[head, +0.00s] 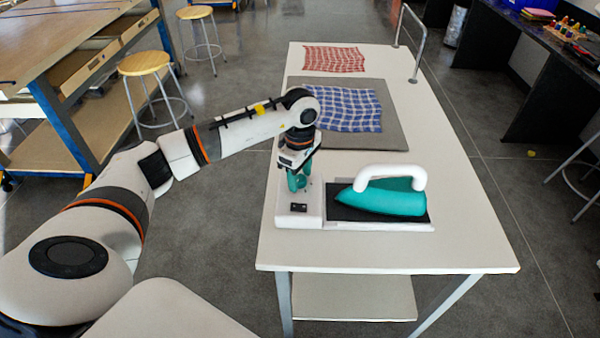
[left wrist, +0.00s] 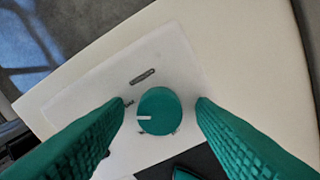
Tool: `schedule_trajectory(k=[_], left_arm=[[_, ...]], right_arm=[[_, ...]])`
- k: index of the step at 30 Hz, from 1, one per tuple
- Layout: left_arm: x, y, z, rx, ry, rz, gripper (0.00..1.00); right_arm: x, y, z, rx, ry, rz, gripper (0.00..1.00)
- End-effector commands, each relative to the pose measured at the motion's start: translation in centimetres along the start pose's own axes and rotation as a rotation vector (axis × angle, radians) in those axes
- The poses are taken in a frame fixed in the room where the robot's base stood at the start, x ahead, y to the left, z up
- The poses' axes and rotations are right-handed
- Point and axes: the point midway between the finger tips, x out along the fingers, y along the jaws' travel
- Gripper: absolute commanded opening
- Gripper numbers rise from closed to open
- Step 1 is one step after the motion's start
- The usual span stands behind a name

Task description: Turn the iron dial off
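The iron (head: 392,199) is teal with a white handle and rests on a dark plate on its white base (head: 312,218). The dial (left wrist: 159,111) is a round teal knob with a white pointer mark, on the base's left part. The pointer points left in the left wrist view. My left gripper (head: 299,186) is above the dial, pointing down. In the left wrist view its two teal fingers (left wrist: 160,112) are open, one on each side of the dial, with gaps between. My right gripper is not in view.
The white table (head: 330,250) carries a grey mat (head: 392,139) with a blue checked cloth (head: 347,108). A red checked cloth (head: 334,60) lies at the far end, near a metal rail (head: 420,55). Stools (head: 146,65) stand at the left. The table's front is clear.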

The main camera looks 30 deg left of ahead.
Motion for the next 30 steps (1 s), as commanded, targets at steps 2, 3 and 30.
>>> schedule_trajectory(k=[2, 3, 30], left_arm=[[0.0, 0.0, 0.0, 0.000, 0.000, 0.000, 0.37], [0.0, 0.0, 0.0, 0.000, 0.000, 0.000, 0.31], [0.1, 0.0, 0.0, -0.364, -0.001, -0.001, 0.07]], right_arm=[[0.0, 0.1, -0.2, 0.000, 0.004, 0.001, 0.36], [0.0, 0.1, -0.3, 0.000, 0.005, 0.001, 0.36], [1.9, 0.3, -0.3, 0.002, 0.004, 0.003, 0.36]])
